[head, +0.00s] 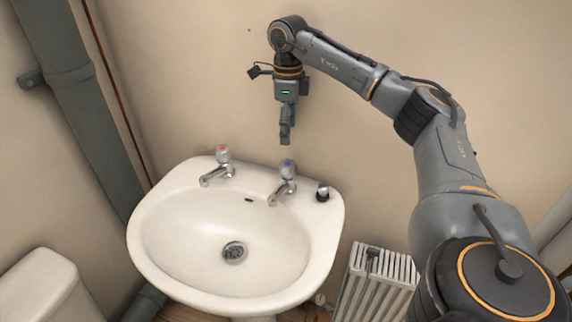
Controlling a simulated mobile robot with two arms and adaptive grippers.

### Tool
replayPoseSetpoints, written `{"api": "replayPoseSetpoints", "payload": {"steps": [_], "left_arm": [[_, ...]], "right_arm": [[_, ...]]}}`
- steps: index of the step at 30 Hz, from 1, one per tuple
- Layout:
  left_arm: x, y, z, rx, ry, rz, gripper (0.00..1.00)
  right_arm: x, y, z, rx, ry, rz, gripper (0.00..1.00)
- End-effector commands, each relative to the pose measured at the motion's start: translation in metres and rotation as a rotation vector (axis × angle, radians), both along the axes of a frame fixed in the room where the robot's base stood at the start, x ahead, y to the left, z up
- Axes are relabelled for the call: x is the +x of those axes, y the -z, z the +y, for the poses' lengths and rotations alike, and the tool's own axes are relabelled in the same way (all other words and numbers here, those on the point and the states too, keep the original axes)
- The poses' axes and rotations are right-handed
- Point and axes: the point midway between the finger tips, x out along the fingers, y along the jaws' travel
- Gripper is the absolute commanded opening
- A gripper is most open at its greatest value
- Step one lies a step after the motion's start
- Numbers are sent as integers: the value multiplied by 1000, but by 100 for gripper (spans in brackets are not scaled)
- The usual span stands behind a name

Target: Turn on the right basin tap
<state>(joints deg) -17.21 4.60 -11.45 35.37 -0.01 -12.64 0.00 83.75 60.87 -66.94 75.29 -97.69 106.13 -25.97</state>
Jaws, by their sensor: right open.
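The right basin tap (286,181) stands on the back rim of the white basin (160,250). It has a clear knob with a blue top, and its spout points down and left into the bowl. The left basin tap (219,168) has a red-topped knob. My right gripper (286,140) hangs downward just above the right tap's knob, with a small gap seen between them. It is open, seen edge-on, and holds nothing. No water shows from either spout. My left gripper is not in view.
A white radiator (378,285) is at the lower right, a white cistern (45,290) at the lower left. A thick grey pipe (80,100) runs down the left wall. The wall is close behind the taps.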

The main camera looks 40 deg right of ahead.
Motion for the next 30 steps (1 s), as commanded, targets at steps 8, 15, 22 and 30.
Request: {"api": "replayPoseSetpoints", "payload": {"steps": [8,15,22,30], "left_arm": [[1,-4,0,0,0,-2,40],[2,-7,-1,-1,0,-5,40],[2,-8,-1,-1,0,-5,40],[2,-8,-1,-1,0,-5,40]], "right_arm": [[-2,61,0,0,0,6,68],[-1,101,0,0,1,4,68],[0,116,0,0,1,1,68],[0,117,0,0,0,1,66]]}}
